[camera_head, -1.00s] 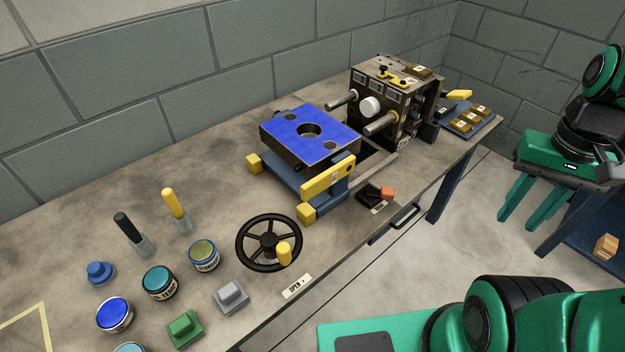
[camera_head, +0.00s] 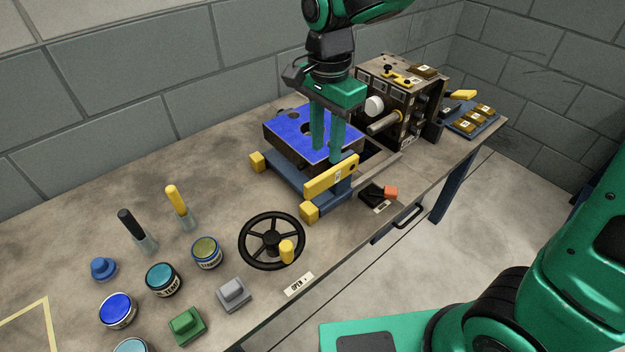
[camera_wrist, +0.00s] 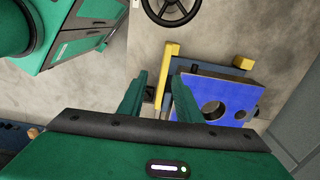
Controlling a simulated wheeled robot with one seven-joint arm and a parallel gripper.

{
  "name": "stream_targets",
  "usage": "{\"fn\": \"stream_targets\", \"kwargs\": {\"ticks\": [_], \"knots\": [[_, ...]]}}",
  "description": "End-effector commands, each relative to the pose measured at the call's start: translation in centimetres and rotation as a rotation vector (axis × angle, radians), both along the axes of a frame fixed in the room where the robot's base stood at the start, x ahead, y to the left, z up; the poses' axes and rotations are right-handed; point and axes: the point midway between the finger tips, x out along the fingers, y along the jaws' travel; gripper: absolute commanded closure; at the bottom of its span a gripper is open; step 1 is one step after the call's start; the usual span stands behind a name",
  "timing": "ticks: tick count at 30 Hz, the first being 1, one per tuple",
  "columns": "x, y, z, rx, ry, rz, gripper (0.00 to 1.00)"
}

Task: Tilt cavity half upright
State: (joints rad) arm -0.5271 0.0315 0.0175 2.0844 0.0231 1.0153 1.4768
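The cavity half is a dark block with a blue top face (camera_head: 285,125) and a round central hole. It lies flat, blue face up, on a blue tilting carriage (camera_head: 300,183) with a yellow bar (camera_head: 331,174) along its front. My gripper (camera_head: 326,155) points down over the block's right front part, fingers apart with nothing seen between them. In the wrist view the gripper (camera_wrist: 157,85) has one finger beside the yellow bar (camera_wrist: 170,75) and the other over the edge of the blue face (camera_wrist: 240,88). Contact cannot be told.
The other mould half (camera_head: 392,95), with guide pins, stands upright behind to the right. A black handwheel (camera_head: 272,240) with a yellow knob is in front. A black-and-orange switch (camera_head: 380,193) sits near the table edge. Pots, brushes and small blocks stand at left.

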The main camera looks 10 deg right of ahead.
Motion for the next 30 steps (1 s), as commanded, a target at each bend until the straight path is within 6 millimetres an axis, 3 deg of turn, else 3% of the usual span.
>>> {"fn": "stream_targets", "kwargs": {"ticks": [1,5,11,21,30], "knots": [[-0.1,1.2,-0.1,0.002,0.001,-0.005,0.69],[-0.2,2.4,-0.6,0.004,0.004,-0.022,0.69],[-0.2,2.4,-3.0,0.002,0.006,-0.024,0.69],[-0.2,2.3,-8.8,0.002,0.005,-0.024,0.69],[-0.2,2.3,-11.0,0.004,0.003,-0.024,0.69]]}}
